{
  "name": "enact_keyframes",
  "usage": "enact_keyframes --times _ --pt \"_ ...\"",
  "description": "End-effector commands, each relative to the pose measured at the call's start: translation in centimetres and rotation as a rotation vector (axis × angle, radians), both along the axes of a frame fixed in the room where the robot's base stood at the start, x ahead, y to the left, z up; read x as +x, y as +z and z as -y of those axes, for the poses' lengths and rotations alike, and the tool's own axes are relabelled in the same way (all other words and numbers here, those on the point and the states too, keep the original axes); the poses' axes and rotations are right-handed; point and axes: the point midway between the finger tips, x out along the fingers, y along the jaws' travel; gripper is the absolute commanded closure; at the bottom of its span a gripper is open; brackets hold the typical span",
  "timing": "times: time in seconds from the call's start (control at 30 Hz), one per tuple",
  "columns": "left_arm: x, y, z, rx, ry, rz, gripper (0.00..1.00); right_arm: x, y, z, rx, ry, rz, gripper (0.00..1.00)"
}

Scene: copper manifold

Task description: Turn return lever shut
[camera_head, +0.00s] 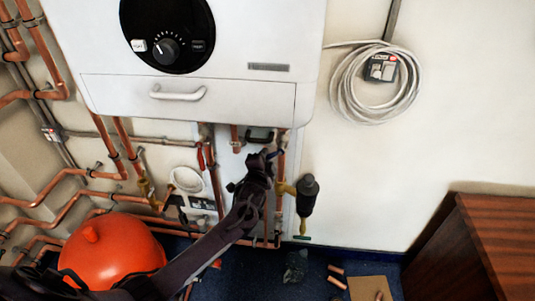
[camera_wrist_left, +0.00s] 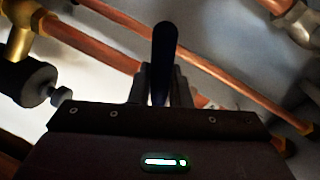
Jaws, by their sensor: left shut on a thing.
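A dark blue lever (camera_wrist_left: 164,48) stands between the fingers of my left gripper (camera_wrist_left: 160,86) in the left wrist view, and the fingers are shut on it. In the head view my left gripper (camera_head: 266,157) is under the white boiler, at the copper pipes. A bit of the blue lever (camera_head: 276,154) shows beside its fingertips. The valve body under the lever is mostly hidden by the gripper. A red lever (camera_head: 201,159) is on another pipe to the left, apart from the gripper. My right gripper is in neither view.
The white boiler (camera_head: 225,100) hangs just above the gripper. A black and brass fitting (camera_head: 307,193) is close on the right.

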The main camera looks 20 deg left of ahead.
Motion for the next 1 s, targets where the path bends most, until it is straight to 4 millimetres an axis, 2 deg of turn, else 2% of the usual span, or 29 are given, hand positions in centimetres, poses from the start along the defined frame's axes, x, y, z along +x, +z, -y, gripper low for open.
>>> enact_keyframes --times 0.03,0.1,0.4,0.7,1.0 --pt "0.0 0.8 -0.1 0.042 0.0 -0.01 1.0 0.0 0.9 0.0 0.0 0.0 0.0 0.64" --pt "0.0 1.0 -0.1 0.1 -0.001 -0.027 1.0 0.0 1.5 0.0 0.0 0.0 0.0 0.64" --pt "-0.1 1.9 -0.4 0.297 0.0 -0.083 1.0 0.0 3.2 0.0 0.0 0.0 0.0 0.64" --pt "0.0 2.2 -0.3 0.396 0.0 -0.112 1.0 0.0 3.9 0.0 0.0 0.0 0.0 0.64" --pt "0.0 2.3 -0.3 0.416 0.0 -0.115 1.0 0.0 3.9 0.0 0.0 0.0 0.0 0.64"
